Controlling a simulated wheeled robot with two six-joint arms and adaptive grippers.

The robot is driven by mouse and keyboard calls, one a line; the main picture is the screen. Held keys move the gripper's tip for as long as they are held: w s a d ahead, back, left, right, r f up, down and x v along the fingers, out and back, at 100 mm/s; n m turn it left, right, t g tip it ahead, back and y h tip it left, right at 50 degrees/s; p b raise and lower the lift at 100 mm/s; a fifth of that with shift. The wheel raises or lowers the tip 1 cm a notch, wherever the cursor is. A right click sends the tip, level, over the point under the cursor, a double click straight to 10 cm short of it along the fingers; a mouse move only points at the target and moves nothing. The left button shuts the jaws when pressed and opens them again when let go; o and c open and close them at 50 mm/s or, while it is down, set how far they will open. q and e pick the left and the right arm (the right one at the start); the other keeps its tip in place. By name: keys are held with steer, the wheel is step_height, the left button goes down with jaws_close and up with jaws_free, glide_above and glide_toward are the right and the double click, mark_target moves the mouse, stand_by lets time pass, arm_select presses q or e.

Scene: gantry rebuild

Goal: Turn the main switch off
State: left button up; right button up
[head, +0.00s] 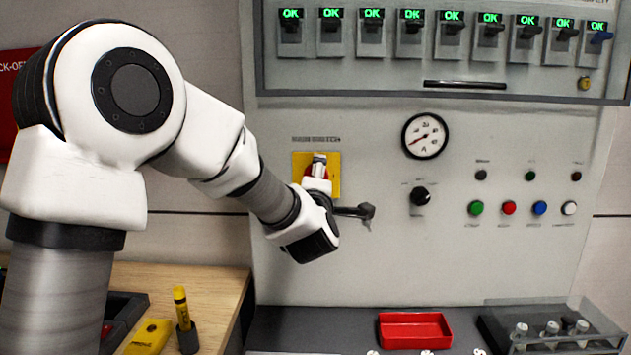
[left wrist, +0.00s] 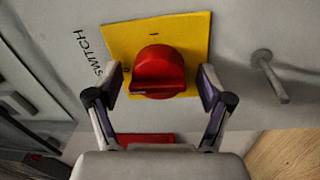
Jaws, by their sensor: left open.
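The main switch is a red rotary knob (left wrist: 158,70) on a yellow plate (left wrist: 190,35), with its raised grip running across the picture in the left wrist view. A small mark shows on the plate above the knob, and the word SWITCH is printed beside the plate. My left gripper (left wrist: 160,88) is open, one finger on each side of the knob; I cannot tell whether they touch it. In the head view the yellow plate (head: 333,170) is on the grey panel, and my left wrist and gripper hide most of the knob. My right gripper is not in view.
A peg (left wrist: 271,78) sticks out of the panel close to the plate. A gauge (head: 424,136), a black selector (head: 420,196) and several coloured buttons are to the right. A red tray (head: 415,331) lies below; a wooden bench (head: 215,284) is at lower left.

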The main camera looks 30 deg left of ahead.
arm_select(q)
steer(key=v, duration=0.7)
steer(key=shift+s+d, duration=0.15)
steer(key=shift+s, duration=0.1)
steer(key=shift+f, duration=0.1)
